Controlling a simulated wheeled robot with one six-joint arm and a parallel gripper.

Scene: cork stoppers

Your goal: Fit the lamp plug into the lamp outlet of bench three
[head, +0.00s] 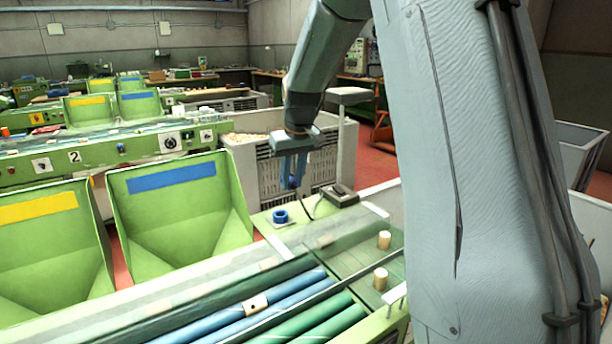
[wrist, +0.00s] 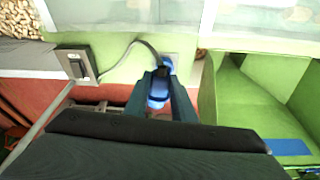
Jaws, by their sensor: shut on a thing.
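My gripper (head: 293,184) hangs in the air over the far end of the near bench, fingers pointing down. It is shut on the blue lamp plug (wrist: 158,92), which shows between the fingers in the wrist view. A dark cord runs from the plug to a dark box (head: 341,195) on the bench top; the box also shows in the wrist view (wrist: 77,65). A blue round outlet (head: 280,216) with a dark middle sits on the green bench end, below the gripper and slightly left in the head view. The plug is apart from it. In the wrist view the plug and fingers partly hide the outlet.
Green bins with a blue label (head: 158,180) and a yellow label (head: 36,206) stand left of the bench end. A grey crate (head: 255,150) of corks stands behind. Corks (head: 384,240) stand on the near bench beside rollers. Another bench marked 2 (head: 75,157) lies beyond.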

